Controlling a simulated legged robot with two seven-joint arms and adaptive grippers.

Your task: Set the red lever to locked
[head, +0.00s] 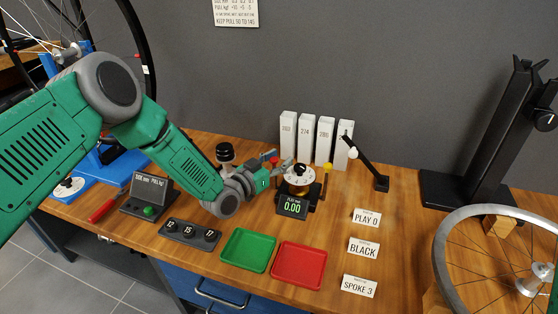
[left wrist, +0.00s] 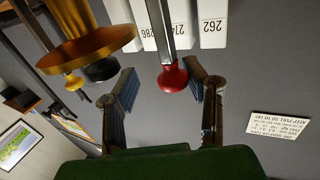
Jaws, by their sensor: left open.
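The red lever's ball knob (head: 273,160) shows at the left side of a dial device (head: 299,176) with a white dial. In the left wrist view the red knob (left wrist: 173,78) sits at the end of a metal rod, between the fingers. My left gripper (head: 280,169) is open, with one finger on each side of the knob. Its fingers also show in the left wrist view (left wrist: 162,93), apart from the knob as far as I can tell. No locked marking can be read. My right gripper is not in view.
A display (head: 292,206) reading 0.00 stands in front of the dial. A yellow knob (head: 327,167) is at its right, with white numbered boxes (head: 305,140) behind. Green (head: 248,250) and red (head: 300,265) trays lie in front. A black-topped knob (head: 225,152) stands behind my left wrist.

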